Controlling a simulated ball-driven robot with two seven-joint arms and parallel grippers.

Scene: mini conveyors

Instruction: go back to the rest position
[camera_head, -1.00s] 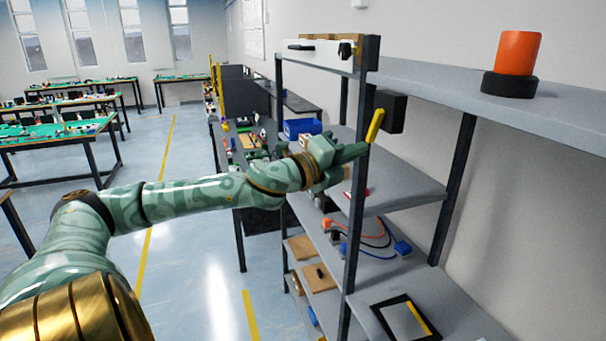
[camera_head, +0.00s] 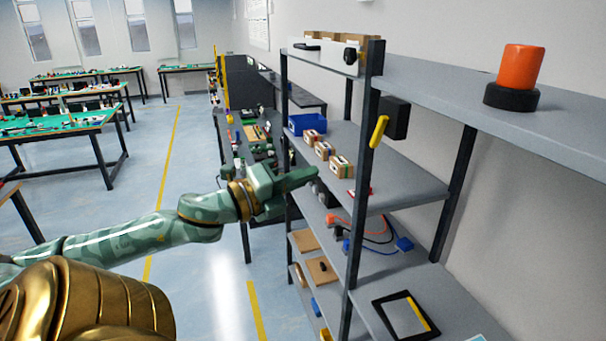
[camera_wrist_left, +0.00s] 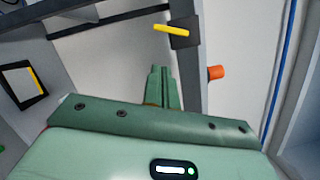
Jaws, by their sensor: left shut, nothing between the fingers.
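My left gripper (camera_head: 314,174) is shut and empty. In the head view it is in front of the grey shelf rack, its fingers pointing right near the edge of the middle shelf (camera_head: 400,185). In the left wrist view the closed green fingers (camera_wrist_left: 162,88) stand upright at the centre, with nothing between them. A yellow lever (camera_head: 379,131) on a black box is on the rack post, right of and above the fingertips; it also shows in the left wrist view (camera_wrist_left: 171,30). My right gripper is not in view.
Several small boxes (camera_head: 324,151) and a blue bin (camera_head: 305,124) sit on the middle shelf. An orange-and-black beacon (camera_head: 521,62) stands on the top shelf. Cables (camera_head: 370,235) and a black frame (camera_head: 405,315) lie lower. The floor (camera_head: 205,150) at left is open.

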